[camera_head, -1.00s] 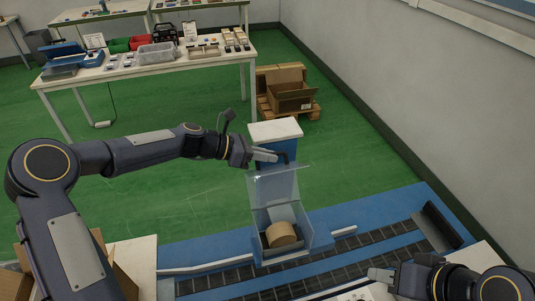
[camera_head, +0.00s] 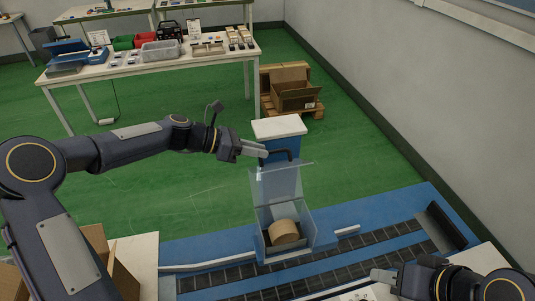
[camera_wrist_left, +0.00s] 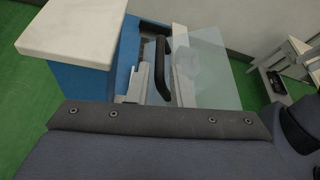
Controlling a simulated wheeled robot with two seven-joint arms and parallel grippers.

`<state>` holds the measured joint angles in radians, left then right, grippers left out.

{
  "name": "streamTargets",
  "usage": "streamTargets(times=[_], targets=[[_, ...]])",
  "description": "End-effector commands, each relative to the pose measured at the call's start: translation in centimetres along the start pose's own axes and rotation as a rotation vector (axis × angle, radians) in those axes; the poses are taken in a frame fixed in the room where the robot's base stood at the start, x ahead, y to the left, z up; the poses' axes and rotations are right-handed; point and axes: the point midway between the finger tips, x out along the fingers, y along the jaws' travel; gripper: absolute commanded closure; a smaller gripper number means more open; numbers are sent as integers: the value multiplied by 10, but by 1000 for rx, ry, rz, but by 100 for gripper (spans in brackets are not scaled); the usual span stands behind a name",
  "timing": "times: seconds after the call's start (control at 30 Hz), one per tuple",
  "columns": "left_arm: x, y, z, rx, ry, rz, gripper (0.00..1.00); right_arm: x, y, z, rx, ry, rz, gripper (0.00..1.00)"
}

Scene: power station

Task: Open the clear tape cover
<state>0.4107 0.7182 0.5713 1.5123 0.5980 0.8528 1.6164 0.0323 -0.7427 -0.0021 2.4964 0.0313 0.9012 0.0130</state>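The clear cover (camera_head: 276,184) stands raised at the back of a clear-walled box (camera_head: 268,238). A brown tape roll (camera_head: 284,232) sits inside the open box. A dark handle (camera_head: 279,153) shows at the cover's top edge, and also in the left wrist view (camera_wrist_left: 161,68). My left gripper (camera_head: 263,153) is at the upper left of the cover, beside the handle; its fingers overlap in view, so their opening is unclear. My right gripper (camera_head: 380,275) is low at the right, away from the box, and its finger gap is not clear.
A blue cabinet with a white top (camera_head: 279,127) stands behind the cover, close to my left gripper. A blue conveyor with dark rollers (camera_head: 375,243) runs under the box. A cardboard box (camera_head: 100,250) is at the lower left. Green floor is open at the left.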

Motion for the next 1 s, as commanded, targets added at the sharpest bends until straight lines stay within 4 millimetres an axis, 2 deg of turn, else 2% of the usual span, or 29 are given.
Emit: streamTargets(times=[0.1,0.3,0.77,0.87,1.0], targets=[[-20,1,-2,1,0,3,80,6,3,3,0,0,0,64],[-38,0,-1,0,0,-1,80,8,4,4,0,0,0,64],[-39,-1,0,3,2,-1,80,8,4,4,0,0,0,64],[-42,-8,-1,58,32,5,80,9,4,4,0,0,0,64],[-54,-39,-8,283,153,24,80,11,5,6,0,0,0,64]])
